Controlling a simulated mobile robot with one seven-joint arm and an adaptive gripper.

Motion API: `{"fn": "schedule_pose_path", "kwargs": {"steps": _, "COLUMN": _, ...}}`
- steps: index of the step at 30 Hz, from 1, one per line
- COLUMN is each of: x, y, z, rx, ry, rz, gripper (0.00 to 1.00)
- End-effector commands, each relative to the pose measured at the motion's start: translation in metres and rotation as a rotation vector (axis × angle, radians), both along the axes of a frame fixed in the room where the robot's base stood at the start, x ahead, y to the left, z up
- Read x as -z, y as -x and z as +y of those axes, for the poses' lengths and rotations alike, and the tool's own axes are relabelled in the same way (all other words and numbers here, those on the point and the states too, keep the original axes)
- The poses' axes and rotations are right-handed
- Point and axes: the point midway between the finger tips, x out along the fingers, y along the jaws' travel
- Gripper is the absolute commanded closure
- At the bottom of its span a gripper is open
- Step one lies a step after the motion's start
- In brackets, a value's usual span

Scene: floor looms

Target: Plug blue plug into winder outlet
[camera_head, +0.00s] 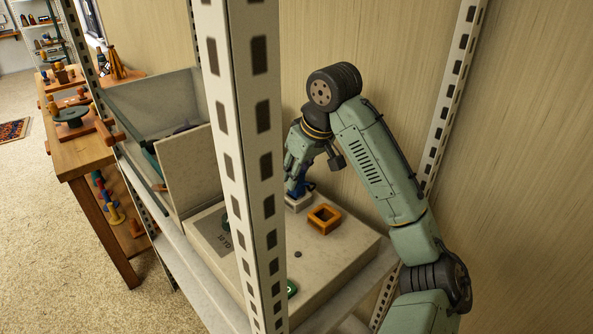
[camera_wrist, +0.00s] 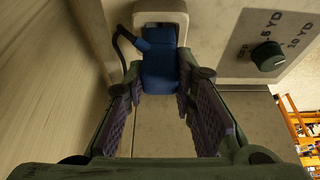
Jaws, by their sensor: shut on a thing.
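The blue plug (camera_wrist: 160,68) is between the two fingers of my gripper (camera_wrist: 160,88) in the wrist view. My gripper is shut on it. A dark cord runs from the plug's left side. The pale raised outlet (camera_wrist: 182,16) of the winder frames the plug's far end. I cannot tell how deep the plug sits in it. In the head view, my gripper (camera_head: 298,178) points down with the blue plug (camera_head: 301,188) just above or at the pale outlet block (camera_head: 298,204). The block is on the back of the winder's top (camera_head: 338,244).
An orange square frame (camera_head: 324,219) stands right of the outlet. A dial knob (camera_wrist: 268,56) with yard marks is beside it in the wrist view. A perforated shelf post (camera_head: 240,150) crosses the head view in front. A grey bin (camera_head: 150,100) is at left.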

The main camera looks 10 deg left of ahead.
Motion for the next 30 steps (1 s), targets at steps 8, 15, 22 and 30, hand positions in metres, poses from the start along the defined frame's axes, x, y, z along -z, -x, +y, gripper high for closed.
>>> {"fn": "schedule_pose_path", "kwargs": {"steps": 8, "x": 0.008, "y": 0.0, "z": 0.0, "rx": 0.0, "ry": -0.001, "rz": 0.001, "gripper": 1.0}}
{"fn": "schedule_pose_path", "kwargs": {"steps": 15, "x": 0.014, "y": 0.0, "z": 0.0, "rx": -0.001, "ry": 0.0, "rz": 0.0, "gripper": 1.0}}
{"fn": "schedule_pose_path", "kwargs": {"steps": 22, "x": 0.019, "y": 0.0, "z": 0.0, "rx": 0.0, "ry": 0.0, "rz": 0.0, "gripper": 1.0}}
{"fn": "schedule_pose_path", "kwargs": {"steps": 30, "x": 0.021, "y": 0.0, "z": 0.0, "rx": 0.0, "ry": 0.0, "rz": 0.0, "gripper": 0.65}}
